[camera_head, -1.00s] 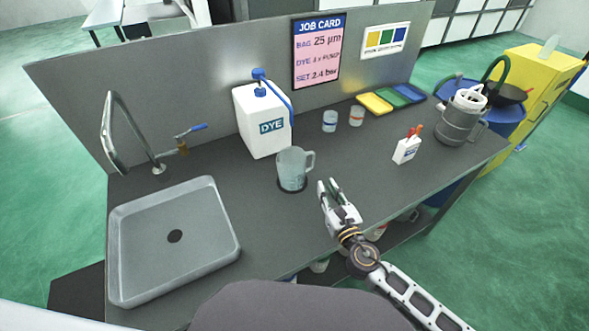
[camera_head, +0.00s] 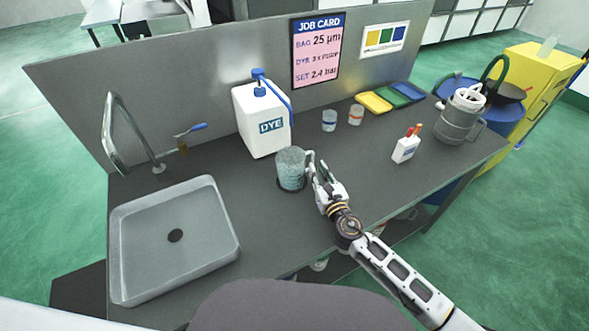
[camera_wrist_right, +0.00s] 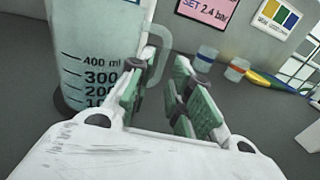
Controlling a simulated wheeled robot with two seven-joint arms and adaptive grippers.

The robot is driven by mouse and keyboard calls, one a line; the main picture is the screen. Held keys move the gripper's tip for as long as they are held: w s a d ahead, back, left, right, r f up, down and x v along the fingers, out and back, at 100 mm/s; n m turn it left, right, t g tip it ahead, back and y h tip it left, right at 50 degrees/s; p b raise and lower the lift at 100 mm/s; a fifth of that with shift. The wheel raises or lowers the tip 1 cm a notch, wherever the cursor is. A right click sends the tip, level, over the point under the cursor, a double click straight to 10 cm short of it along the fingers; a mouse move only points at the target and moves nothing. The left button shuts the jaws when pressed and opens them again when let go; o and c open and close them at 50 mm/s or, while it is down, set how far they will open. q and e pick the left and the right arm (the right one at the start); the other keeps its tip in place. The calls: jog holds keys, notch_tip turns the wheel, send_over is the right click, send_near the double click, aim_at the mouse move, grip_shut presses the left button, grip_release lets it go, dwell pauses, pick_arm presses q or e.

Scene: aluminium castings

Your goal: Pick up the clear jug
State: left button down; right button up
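The clear jug (camera_head: 290,170) stands upright on the dark bench, in front of the white dye container. In the right wrist view the jug (camera_wrist_right: 92,62) fills the upper left, with millilitre marks on its wall and its handle on its right side. My right gripper (camera_head: 317,166) is at the handle side of the jug. In the right wrist view its green-padded fingers (camera_wrist_right: 157,82) are apart, with the handle's lower part near or between them; contact is unclear. My left gripper is not in view.
The dye container (camera_head: 263,118) stands close behind the jug. A sink (camera_head: 222,255) is at the left, with a tap (camera_head: 112,130). Two small cups (camera_head: 329,120) and a white bottle box (camera_head: 406,149) stand to the right. The bench between is clear.

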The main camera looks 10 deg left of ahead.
aim_at(313, 160)
jog(key=shift+w+a, duration=0.2)
jog(key=shift+w, duration=0.25)
jog(key=shift+x, duration=2.6)
jog(key=shift+d, duration=0.15)
grip_shut()
jog(key=shift+r, duration=0.1)
